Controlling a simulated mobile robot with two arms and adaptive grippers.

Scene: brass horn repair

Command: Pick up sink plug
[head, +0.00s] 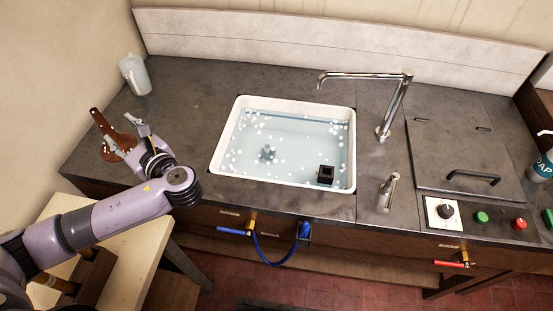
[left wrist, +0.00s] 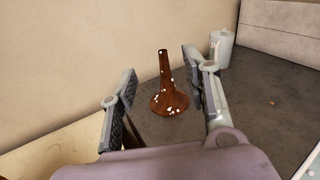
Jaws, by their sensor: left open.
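My left gripper (head: 120,131) is open over the left end of the counter. A brown flared piece (head: 115,145) with a narrow neck and white foam spots stands on the counter by its fingers. In the left wrist view the brown piece (left wrist: 168,98) shows between and beyond the open fingers (left wrist: 158,62), and nothing is held. In the white sink (head: 218,152), filled with water and white bubbles, are a small greenish piece (head: 267,154) and a black box-like piece (head: 325,174). I cannot tell for sure which of these is the sink plug. My right gripper is out of view.
A whitish bottle (head: 135,75) stands behind the brown piece near the wall. A faucet (head: 394,105) rises right of the sink. Control knobs and buttons (head: 482,217) sit at the right front. A pale wooden table (head: 125,245) is below my left arm.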

